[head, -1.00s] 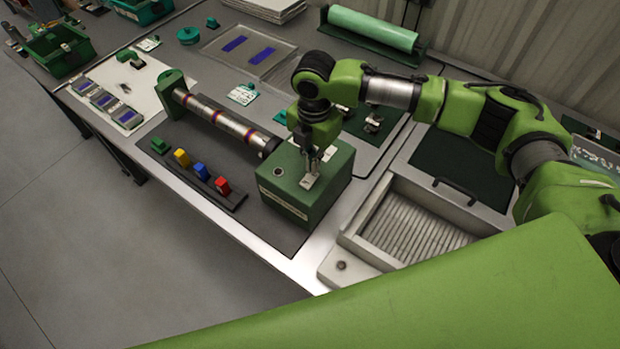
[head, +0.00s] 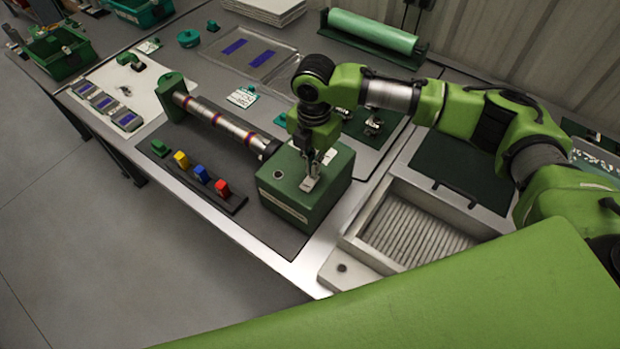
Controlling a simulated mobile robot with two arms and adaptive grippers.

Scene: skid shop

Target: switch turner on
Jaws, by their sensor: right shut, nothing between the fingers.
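The turner stands on a dark mat on the bench. Its green motor box (head: 305,207) is at the right end, and a metal rod with coloured bands (head: 222,124) runs from it to a green end support (head: 171,90). A dark round spot (head: 278,174) shows on the box top. My right gripper (head: 309,184) is shut and empty, pointing down at the top of the box by a pale plate. I cannot tell whether the fingertips touch it; the gripper hides part of the box top. My left gripper is not in view.
A dark rack (head: 205,180) with green, yellow, blue and red pieces lies in front of the rod. A ribbed metal tray (head: 412,232) is right of the box. A light green roll (head: 372,30) lies at the back. The floor at left is clear.

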